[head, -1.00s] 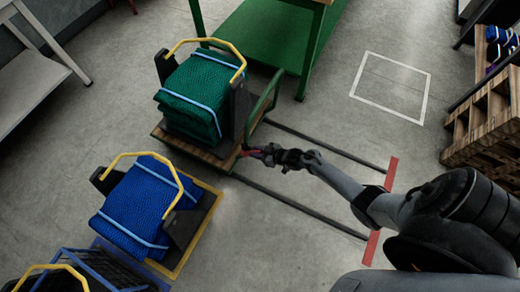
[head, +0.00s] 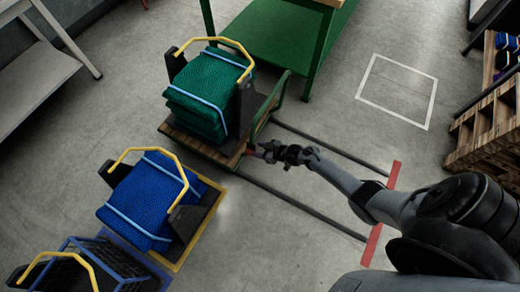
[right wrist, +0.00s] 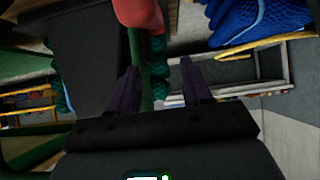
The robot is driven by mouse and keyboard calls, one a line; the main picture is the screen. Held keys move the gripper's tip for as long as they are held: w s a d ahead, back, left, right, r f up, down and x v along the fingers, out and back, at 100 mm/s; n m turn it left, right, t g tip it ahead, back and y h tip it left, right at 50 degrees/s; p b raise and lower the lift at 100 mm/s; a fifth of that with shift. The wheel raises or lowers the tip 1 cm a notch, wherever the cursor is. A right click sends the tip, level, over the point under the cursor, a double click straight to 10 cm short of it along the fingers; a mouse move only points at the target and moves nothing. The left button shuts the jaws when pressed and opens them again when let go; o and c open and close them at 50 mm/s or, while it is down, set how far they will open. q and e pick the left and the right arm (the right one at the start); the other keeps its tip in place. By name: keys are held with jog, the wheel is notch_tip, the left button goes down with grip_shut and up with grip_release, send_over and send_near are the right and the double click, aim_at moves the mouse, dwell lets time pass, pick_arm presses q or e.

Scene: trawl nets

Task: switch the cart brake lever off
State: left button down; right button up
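The cart (head: 190,143) is a low wooden platform with a green push frame (head: 268,103). It carries a green net bundle (head: 205,90) tied with blue straps. A red lever end (head: 250,151) shows small at the cart's near right corner. In the right wrist view a rounded red knob (right wrist: 139,12) is at the top, above a green bar. My right gripper (head: 259,153) is at that corner. Its two dark fingers (right wrist: 162,80) are apart, with the green bar between them, nearer the left finger. Contact with the lever cannot be told. My left gripper is out of view.
A blue net bundle (head: 145,198) sits on a yellow-edged platform at the left front. A blue crate (head: 100,265) stands nearer. Two dark floor rails (head: 300,214) run to red end strips. A green table (head: 285,45) stands behind. The white-outlined floor square (head: 398,92) is empty.

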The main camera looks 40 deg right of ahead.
jog(key=shift+s+d+r+p, duration=0.1)
jog(key=shift+s+r+p, duration=0.15)
jog(key=shift+r+p, duration=0.1)
jog(key=p+v, duration=0.5)
jog(key=v, duration=0.5)
jog(key=shift+s+f, duration=0.1)
